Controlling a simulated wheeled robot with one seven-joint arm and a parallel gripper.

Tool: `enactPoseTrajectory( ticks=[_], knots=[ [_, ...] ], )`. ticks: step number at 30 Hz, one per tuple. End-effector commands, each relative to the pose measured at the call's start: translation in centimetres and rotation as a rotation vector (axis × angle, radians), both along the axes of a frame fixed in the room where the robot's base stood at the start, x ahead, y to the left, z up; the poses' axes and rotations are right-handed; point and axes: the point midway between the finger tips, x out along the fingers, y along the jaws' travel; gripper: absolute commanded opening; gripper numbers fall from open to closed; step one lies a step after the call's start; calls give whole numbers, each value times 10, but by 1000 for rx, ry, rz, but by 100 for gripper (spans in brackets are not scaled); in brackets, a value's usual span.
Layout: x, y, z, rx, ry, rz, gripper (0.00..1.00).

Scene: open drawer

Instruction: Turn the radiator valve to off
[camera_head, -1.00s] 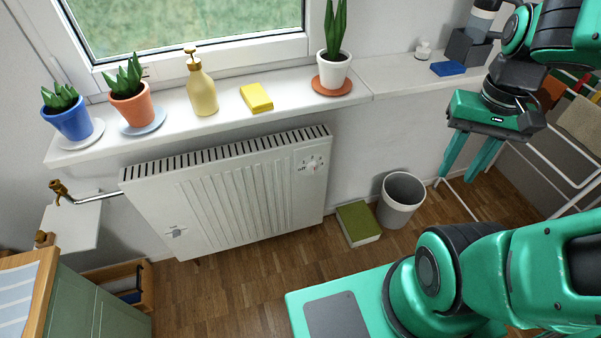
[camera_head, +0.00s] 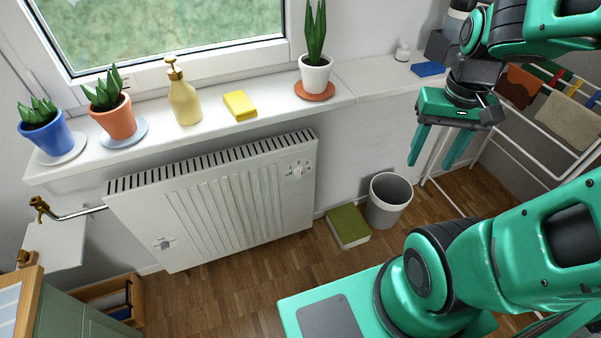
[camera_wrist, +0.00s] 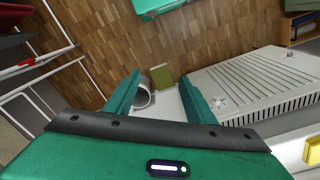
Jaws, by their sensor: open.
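The white radiator (camera_head: 215,200) hangs on the wall below the window sill. Near its upper right corner is a small white knob (camera_head: 296,171) with dark markings around it; the marks are too small to read now. A second grey knob (camera_head: 164,244) sits near its lower left corner. In the wrist view the radiator (camera_wrist: 265,85) lies to the right, with a knob (camera_wrist: 218,102) near the right finger. My gripper (camera_head: 434,163) is open and empty, pointing down, to the right of the radiator and apart from it.
The sill (camera_head: 345,88) above carries potted plants, a soap bottle (camera_head: 183,98) and a yellow sponge (camera_head: 240,105). A waste bin (camera_head: 388,199) and green-topped box (camera_head: 347,226) stand on the floor right of the radiator. A drying rack (camera_head: 545,118) stands at the far right.

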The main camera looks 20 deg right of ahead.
Motion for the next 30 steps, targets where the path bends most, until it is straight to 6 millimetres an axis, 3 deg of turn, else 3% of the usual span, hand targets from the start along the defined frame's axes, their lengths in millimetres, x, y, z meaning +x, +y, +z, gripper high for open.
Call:
enactPoseTrajectory(
  ticks=[8,18,24,30],
  knots=[
    [101,16,-49,-48,-73,155,50],
    [205,70,-125,-78,-188,330,50],
    [250,113,-176,-82,-258,425,50],
    [276,150,-217,-79,-319,494,50]
  ],
)
